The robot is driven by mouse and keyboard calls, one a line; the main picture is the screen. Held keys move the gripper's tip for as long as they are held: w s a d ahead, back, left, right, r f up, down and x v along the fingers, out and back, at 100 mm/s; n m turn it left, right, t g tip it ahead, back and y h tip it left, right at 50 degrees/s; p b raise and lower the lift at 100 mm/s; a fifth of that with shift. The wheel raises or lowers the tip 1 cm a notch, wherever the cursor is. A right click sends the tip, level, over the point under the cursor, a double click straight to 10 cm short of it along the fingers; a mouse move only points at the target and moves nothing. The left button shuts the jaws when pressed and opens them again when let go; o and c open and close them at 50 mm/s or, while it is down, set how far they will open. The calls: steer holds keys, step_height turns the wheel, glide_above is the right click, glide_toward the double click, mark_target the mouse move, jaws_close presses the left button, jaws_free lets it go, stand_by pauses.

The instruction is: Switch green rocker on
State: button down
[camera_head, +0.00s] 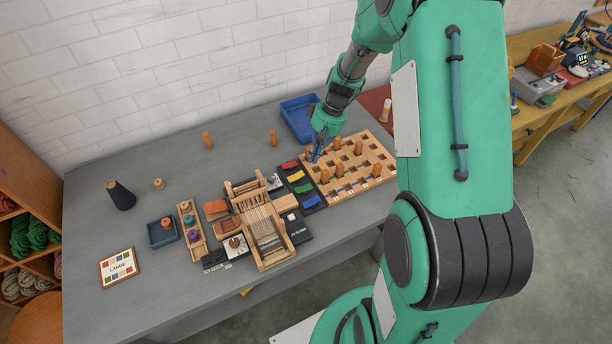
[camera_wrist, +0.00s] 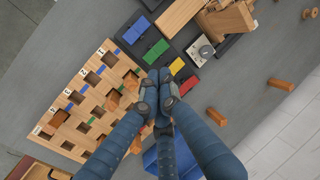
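The green rocker (camera_head: 305,188) sits on a dark panel in a row with red, yellow and blue rockers. In the wrist view the green rocker (camera_wrist: 155,52) lies just beyond my fingertips, between the blue and yellow ones. I cannot tell which way it is tipped. My gripper (camera_head: 314,156) is above the table near the panel's back end and the pegboard's corner. In the wrist view my gripper (camera_wrist: 158,82) has its fingertips together, with nothing seen between them.
The red (camera_head: 290,165), yellow (camera_head: 296,176) and blue (camera_head: 311,201) rockers are close neighbours. A wooden pegboard (camera_head: 378,151) with upright pegs stands right of the panel. A small loom (camera_head: 268,240) stands left. A blue bin (camera_head: 296,120) is behind.

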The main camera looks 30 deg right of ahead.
mark_target(301, 189)
steer(key=shift+a+f, duration=0.1)
steer(key=shift+f, duration=0.05)
steer(key=b+x, duration=0.2)
steer(key=x, duration=1.1)
steer(key=shift+f+b, duration=0.1)
steer(key=shift+b, duration=0.25)
steer(key=shift+a+f, duration=0.1)
steer(key=shift+f, duration=0.15)
